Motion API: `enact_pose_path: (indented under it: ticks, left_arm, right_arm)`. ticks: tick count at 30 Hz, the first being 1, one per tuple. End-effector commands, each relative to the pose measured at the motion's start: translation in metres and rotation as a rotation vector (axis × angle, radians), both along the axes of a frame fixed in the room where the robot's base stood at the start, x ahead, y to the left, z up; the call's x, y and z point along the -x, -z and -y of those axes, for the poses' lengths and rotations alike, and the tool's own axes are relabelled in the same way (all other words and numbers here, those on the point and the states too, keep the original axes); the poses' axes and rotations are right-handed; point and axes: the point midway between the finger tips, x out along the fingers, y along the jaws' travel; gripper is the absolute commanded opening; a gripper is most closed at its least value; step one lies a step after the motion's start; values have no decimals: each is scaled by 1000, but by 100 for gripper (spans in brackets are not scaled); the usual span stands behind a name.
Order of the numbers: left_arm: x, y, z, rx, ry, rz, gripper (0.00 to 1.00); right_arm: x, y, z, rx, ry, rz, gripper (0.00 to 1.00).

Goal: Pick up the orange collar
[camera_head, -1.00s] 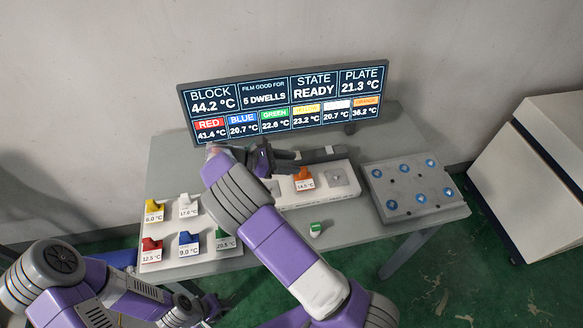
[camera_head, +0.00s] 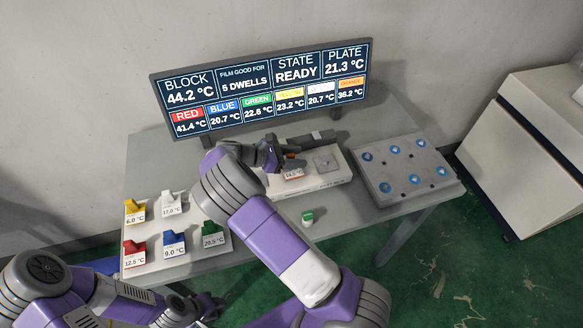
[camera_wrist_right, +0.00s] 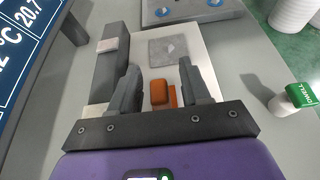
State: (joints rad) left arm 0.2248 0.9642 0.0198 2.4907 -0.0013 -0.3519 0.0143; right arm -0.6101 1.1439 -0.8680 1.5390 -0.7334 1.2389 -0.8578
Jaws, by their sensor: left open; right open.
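The orange collar (camera_wrist_right: 159,92) stands on the white block fixture (camera_wrist_right: 196,45), between the two open fingers of my right gripper (camera_wrist_right: 160,88) in the right wrist view. Gaps show on both sides of it, so the fingers look apart from it. In the head view my right gripper (camera_head: 284,155) is over the fixture and partly hides the collar (camera_head: 293,165), whose label below it reads about 14.5 °C. My left gripper (camera_head: 205,306) is low at the front left, beside the table edge, away from the collar and mostly dark and small in view.
Yellow (camera_head: 135,206), white, red, blue and green (camera_head: 211,230) collars stand on a white rack at the left. A loose green-topped piece (camera_head: 307,217) stands in front of the fixture. The display (camera_head: 262,88) stands behind.

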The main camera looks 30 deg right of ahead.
Motion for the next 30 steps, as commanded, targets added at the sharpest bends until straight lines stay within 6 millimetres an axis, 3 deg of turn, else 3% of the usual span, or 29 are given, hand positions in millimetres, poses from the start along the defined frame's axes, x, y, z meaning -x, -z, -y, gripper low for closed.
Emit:
enact_pose_path:
  ticks: [7, 17, 26, 30]
  left_arm:
    - [0, 0, 0, 0, 0, 0, 43]
    - [0, 0, 0, 0, 0, 0, 43]
    - [0, 0, 0, 0, 0, 0, 43]
    - [0, -2, 0, 0, 0, 0, 43]
  right_arm:
    - [0, 1, 3, 0, -1, 0, 47]
    - [0, 1, 2, 0, -1, 0, 0]
    - [0, 0, 2, 0, -1, 0, 0]
    - [0, -14, 2, 0, -1, 4, 0]
